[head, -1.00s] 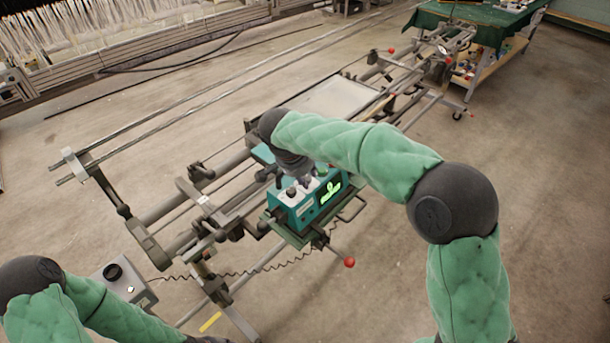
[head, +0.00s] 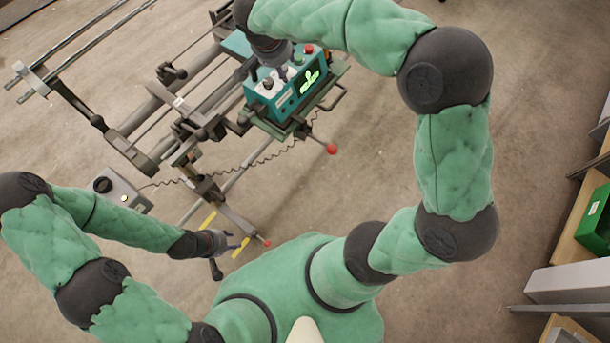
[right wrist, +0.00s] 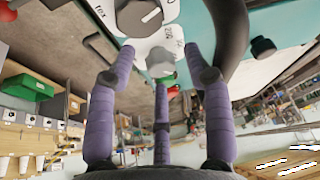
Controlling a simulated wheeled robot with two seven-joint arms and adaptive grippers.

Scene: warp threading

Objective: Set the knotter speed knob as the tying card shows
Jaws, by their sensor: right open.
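The knotter (head: 285,103) is a teal box with a pale top, knobs and a lit green display, mounted on the frame. Its top panel fills the upper part of the right wrist view, with a dark pointer knob (right wrist: 139,17) and a smaller grey knob (right wrist: 160,62). My right gripper (head: 277,72) is at the panel; in the right wrist view its purple fingers (right wrist: 158,70) are spread open around the smaller knob, with no clear contact. My left gripper (head: 228,241) is low, apart from the knotter; its finger opening is unclear. I cannot make out a tying card.
A grey control box (head: 122,192) with a black knob and a lit lamp stands left of the knotter, joined by a coiled cable. A red-ended lever (head: 331,149) sticks out in front. A shelf with a green bin (head: 597,220) is at the right edge. Open floor lies between.

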